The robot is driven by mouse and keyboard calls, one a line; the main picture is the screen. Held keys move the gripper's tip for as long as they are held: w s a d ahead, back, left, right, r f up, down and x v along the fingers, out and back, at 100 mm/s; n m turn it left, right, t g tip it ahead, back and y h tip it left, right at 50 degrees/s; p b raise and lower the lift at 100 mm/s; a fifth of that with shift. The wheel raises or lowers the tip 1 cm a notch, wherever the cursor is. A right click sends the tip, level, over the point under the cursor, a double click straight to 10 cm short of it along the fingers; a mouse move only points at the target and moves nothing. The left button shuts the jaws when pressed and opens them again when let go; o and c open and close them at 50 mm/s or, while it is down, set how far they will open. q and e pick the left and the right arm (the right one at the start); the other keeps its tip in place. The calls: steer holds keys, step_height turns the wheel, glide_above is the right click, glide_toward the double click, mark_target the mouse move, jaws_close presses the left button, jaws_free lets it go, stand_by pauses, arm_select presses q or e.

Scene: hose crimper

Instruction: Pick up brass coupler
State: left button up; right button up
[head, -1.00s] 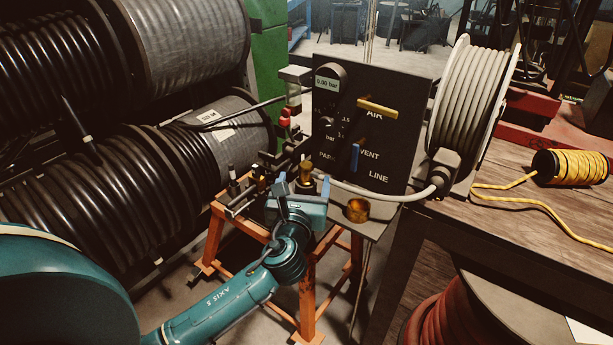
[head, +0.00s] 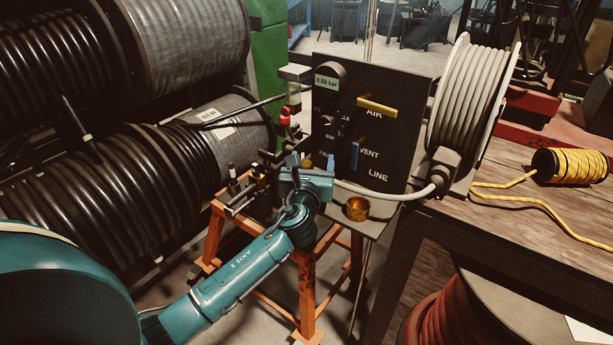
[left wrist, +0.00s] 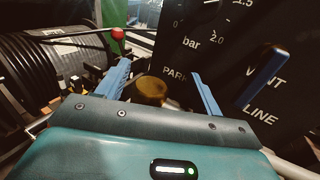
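The brass coupler (left wrist: 151,91) shows in the left wrist view as a dull gold round piece between the fingers of my left gripper (left wrist: 161,73). The fingers are apart, with space between the right finger and the coupler, so the gripper is open. In the head view my left gripper (head: 312,161) is at the crimper stand in front of the gauge panel, and its body hides most or all of the coupler there. I cannot tell whether a finger touches it. My right gripper is not in view.
A black panel (head: 345,120) with yellow and blue levers stands close behind the gripper. A brass cup (head: 357,209) sits on the stand's right side. A grey hose runs to a white reel (head: 466,105). Large hose reels fill the left; a wooden bench (head: 500,215) is at right.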

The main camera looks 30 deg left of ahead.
arm_select(q)
steer(key=c, duration=0.9)
steer(key=shift+r, duration=0.1)
